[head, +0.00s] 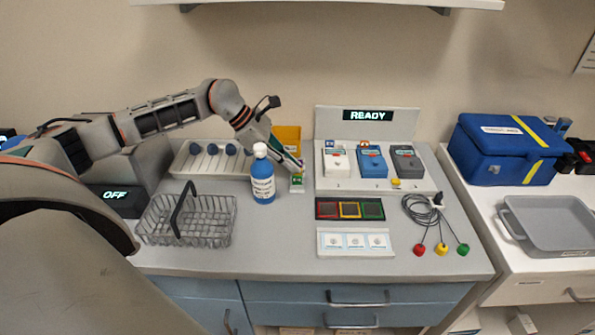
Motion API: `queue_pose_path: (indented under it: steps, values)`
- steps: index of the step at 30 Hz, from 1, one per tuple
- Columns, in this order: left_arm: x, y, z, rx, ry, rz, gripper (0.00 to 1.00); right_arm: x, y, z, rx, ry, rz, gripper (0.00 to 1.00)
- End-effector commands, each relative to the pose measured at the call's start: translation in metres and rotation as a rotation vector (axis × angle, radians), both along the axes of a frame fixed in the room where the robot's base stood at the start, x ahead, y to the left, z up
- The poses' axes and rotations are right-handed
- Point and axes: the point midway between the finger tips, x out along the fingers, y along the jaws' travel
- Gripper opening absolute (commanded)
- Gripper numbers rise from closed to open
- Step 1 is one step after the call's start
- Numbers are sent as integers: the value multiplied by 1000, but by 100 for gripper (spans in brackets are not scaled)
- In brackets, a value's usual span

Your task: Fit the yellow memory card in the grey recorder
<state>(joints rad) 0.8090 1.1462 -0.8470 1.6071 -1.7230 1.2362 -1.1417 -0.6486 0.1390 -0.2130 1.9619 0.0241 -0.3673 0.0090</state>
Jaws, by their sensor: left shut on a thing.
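A small yellow piece (396,183), which looks like the yellow memory card, lies on the light panel just in front of the grey recorder (408,160). The grey recorder is the rightmost of three, beside a blue recorder (373,162) and a white recorder (337,160). My left gripper (297,173) points down to the left of the recorders, shut on a small green-and-white thing (297,181) at counter level. The fingers partly hide that thing, and its exact shape is too small to tell. My right gripper is not in view.
A blue-labelled bottle (263,180) stands close left of my left gripper. A wire basket (188,220) is at front left, a yellow bin (287,135) behind. A tray of coloured squares (350,209), white switches (356,242) and a coiled cable (425,212) lie in front of the recorders.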

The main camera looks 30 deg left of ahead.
Motion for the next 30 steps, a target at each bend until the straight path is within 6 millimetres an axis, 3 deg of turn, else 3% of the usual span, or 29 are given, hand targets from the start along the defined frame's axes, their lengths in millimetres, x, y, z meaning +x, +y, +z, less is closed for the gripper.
queue_pose_path:
  steps: [5,15,30]
  values:
    - [0,0,7,0,-2,0,0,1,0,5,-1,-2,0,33]
    - [0,0,61,0,-1,1,0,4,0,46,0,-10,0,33]
    - [7,3,64,-1,-1,21,0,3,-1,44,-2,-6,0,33]
